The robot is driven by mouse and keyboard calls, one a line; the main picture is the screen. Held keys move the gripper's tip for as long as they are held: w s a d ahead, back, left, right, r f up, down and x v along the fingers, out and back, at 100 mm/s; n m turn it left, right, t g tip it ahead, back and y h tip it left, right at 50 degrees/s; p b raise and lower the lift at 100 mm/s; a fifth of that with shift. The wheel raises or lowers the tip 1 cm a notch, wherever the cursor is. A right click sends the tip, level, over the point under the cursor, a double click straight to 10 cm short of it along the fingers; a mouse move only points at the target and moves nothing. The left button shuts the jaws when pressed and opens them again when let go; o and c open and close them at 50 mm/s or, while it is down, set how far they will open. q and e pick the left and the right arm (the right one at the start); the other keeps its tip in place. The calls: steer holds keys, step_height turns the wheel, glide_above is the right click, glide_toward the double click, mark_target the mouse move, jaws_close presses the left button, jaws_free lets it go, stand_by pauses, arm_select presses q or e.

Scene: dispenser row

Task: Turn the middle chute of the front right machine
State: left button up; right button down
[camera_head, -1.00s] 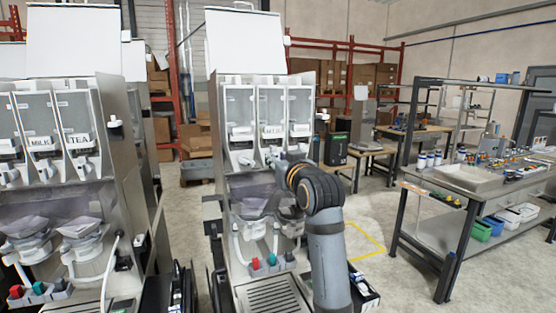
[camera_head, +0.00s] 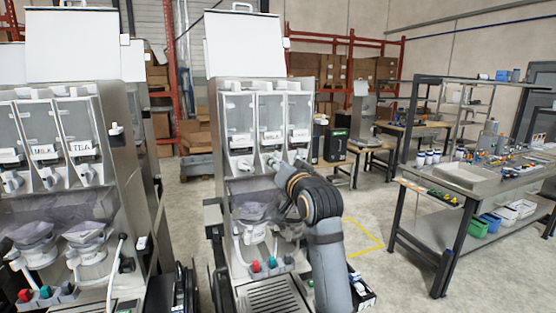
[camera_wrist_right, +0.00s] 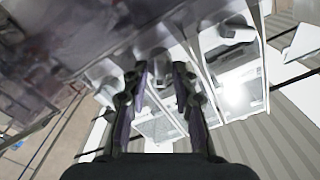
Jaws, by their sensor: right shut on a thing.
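The front right machine (camera_head: 219,220) is the metal dispenser near the centre of the head view, with three clear canisters side by side. Its middle chute (camera_head: 269,161) is a small light spout under the middle canister. My right gripper (camera_head: 280,168) is at this chute, mostly hidden behind my own wrist. In the right wrist view my two dark fingers (camera_wrist_right: 160,72) are on either side of the chute (camera_wrist_right: 158,82), shut on it. The exact turn of the chute is hard to read. My left gripper is not in view.
The left (camera_head: 243,165) and right chutes (camera_head: 301,154) sit close on either side. Below are a cup-like funnel (camera_head: 252,232), coloured knobs (camera_head: 271,262) and a drip grate (camera_head: 270,298). Another machine (camera_head: 60,190) stands at left; a workbench (camera_head: 470,185) stands at right.

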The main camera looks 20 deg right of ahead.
steer(key=shift+f+m+p, duration=0.15)
steer(key=shift+m+p, duration=2.2)
steer(key=shift+m, duration=2)
steer(key=shift+f+m+p, duration=0.15)
steer(key=shift+m+p, duration=2.2)
steer(key=shift+m, duration=2)
steer(key=c, duration=1.4)
jaws_free()
steer(key=s, duration=1.2)
steer(key=shift+d, duration=0.25)
